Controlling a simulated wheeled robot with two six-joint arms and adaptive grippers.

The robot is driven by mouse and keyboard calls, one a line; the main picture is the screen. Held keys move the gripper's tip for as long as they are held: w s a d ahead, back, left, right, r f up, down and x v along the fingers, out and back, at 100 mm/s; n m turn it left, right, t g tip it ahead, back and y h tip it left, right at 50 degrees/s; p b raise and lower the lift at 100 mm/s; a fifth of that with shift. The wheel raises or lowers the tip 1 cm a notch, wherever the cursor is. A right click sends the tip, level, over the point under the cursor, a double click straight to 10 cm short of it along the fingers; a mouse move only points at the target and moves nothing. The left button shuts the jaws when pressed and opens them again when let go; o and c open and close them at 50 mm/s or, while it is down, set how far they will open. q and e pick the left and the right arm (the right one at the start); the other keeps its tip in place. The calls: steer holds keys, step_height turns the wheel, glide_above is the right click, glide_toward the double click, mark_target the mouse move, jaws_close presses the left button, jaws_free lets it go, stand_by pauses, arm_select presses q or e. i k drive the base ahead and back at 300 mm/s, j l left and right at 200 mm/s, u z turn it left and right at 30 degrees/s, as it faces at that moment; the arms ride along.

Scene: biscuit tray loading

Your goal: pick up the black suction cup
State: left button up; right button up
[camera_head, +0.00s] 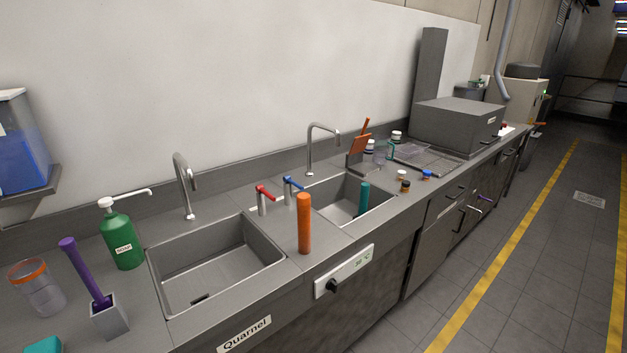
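I cannot clearly make out a black suction cup in the head view. A small dark piece (200,298) lies at the front of the left sink's floor; it is too small to tell what it is. A black knob-like part (332,286) sits on the white panel (349,268) on the counter's front. Neither of my grippers is in view.
The counter holds the left sink (265,262), the right sink (383,208), a green soap bottle (121,240), a purple-handled tool (84,270) in a grey holder, an orange cylinder (304,223) and a grey box (455,125). The floor (510,260) at right is clear.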

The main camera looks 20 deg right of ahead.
mark_target(406, 184)
steer(key=i+l+u, duration=0.1)
steer(key=l+u, duration=0.65)
steer(key=l, duration=0.2)
steer(key=l+u, duration=0.35)
steer(key=l, duration=0.15)
steer(key=k+l+u, duration=0.1)
steer(key=l+u, duration=0.3)
steer(key=k+l+u, duration=0.15)
steer(key=l+u, duration=0.2)
steer(key=l, duration=0.2)
steer(key=k+l+u, duration=0.2)
steer(key=l+u, duration=0.2)
